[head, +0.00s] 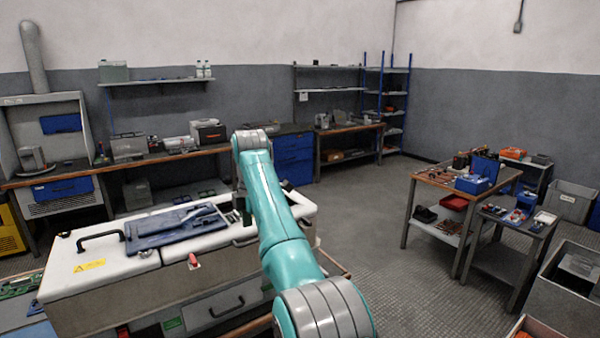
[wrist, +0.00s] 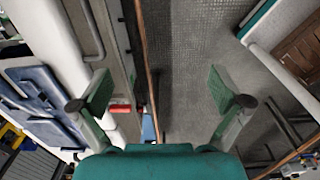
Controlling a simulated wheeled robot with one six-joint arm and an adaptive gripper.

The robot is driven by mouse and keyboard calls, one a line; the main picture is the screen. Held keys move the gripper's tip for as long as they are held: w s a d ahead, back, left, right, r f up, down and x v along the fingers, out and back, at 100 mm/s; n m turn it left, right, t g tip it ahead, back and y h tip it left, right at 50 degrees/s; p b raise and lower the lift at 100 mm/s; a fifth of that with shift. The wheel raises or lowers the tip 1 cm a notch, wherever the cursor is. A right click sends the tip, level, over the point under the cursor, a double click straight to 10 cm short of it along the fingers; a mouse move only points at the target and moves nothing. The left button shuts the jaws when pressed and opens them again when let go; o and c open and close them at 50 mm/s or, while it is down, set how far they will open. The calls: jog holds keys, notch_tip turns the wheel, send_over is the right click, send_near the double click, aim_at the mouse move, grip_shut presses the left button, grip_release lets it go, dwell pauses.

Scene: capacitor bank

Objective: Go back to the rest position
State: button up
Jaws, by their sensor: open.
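My teal arm (head: 280,225) reaches up and away over the right end of a white-topped cabinet (head: 105,265). In the wrist view my gripper (wrist: 160,91) is open, its two green-padded fingers wide apart with nothing between them. It points down past the cabinet's side, above the floor. In the head view the gripper is mostly hidden behind the arm.
The cabinet has a black lid handle (head: 100,238), a yellow label (head: 90,265) and a red latch (head: 193,261). A workbench (head: 160,158) runs along the back wall. Tool tables (head: 430,180) and grey bins (head: 570,200) stand at right. Floor (head: 375,220) between is clear.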

jog(key=s+d+f+m+t+y, duration=0.1)
jog(key=d+f+m+t, duration=0.2)
jog(key=f, duration=1.3)
jog(key=d+f+m, duration=0.3)
jog(key=d+f, duration=0.2)
jog(key=f, duration=1.2)
jog(key=s+d+f+m+t, duration=0.25)
jog(key=s+d+f, duration=0.25)
jog(key=s+f, duration=0.4)
jog(key=s+d+f+m+t, duration=0.1)
jog(key=s+d+f+m, duration=0.3)
jog(key=s+f, duration=0.5)
jog(key=s+d+r+m+t, duration=0.25)
jog(key=s+d, duration=0.25)
jog(key=s, duration=0.8)
jog(key=s+d+r+m+t, duration=0.1)
jog(key=s+d+m+t, duration=0.3)
jog(key=s, duration=1)
jog(key=s+d+r+m, duration=0.1)
jog(key=s+r+m, duration=0.1)
jog(key=s+r, duration=0.7)
jog(key=s+d+r+m+t+h, duration=0.1)
jog(key=s+d+r+m, duration=0.1)
jog(key=s+r, duration=0.7)
notch_tip(320, 180, up, 6)
jog(key=shift+s+d+r+m+t, duration=0.1)
jog(key=shift+s+d+m+t, duration=0.2)
jog(key=shift+m, duration=0.4)
